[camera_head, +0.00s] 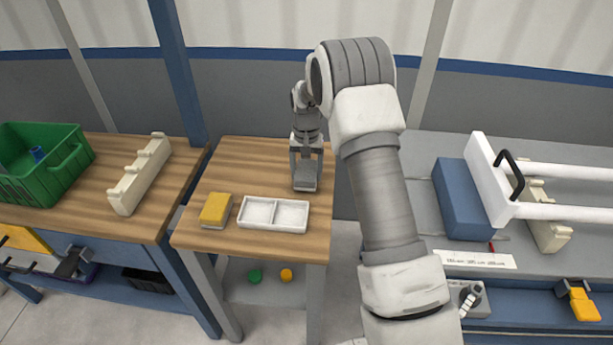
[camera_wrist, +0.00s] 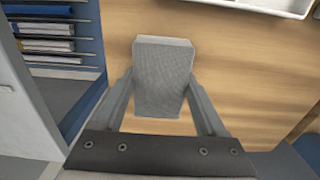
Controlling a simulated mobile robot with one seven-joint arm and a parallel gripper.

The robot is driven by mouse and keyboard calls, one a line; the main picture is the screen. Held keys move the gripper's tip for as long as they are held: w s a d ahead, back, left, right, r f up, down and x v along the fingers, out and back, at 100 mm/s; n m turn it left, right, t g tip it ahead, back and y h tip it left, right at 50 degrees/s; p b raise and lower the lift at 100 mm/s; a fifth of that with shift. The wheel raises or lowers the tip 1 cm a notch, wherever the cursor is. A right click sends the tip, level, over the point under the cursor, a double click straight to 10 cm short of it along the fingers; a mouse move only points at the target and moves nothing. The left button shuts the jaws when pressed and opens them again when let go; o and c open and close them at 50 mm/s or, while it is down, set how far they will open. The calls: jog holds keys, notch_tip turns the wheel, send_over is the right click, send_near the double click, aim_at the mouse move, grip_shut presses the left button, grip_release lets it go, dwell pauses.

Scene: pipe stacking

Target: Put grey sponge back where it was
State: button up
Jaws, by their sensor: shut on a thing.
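The grey sponge (camera_head: 305,183) is between the fingers of my gripper (camera_head: 306,160), at the back right part of the small wooden table (camera_head: 240,178). In the wrist view the sponge (camera_wrist: 163,80) fills the gap between the two fingers of my gripper (camera_wrist: 163,100), and the fingers touch its sides. The gripper is shut on it and points down. I cannot tell whether the sponge touches the table top. A yellow sponge (camera_head: 215,210) lies at the front left of the same table. A white two-part tray (camera_head: 273,228) stands to its right; both its compartments look empty.
A left bench holds a green crate (camera_head: 40,165) and a cream rack (camera_head: 140,175). A right bench carries a blue block (camera_head: 462,198) and white pipes (camera_head: 560,172). The small table's middle and back left are clear.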

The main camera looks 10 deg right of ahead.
jog(key=shift+f, duration=0.85)
jog(key=shift+f, duration=0.1)
jog(key=o, duration=1.2)
jog(key=shift+o, duration=0.2)
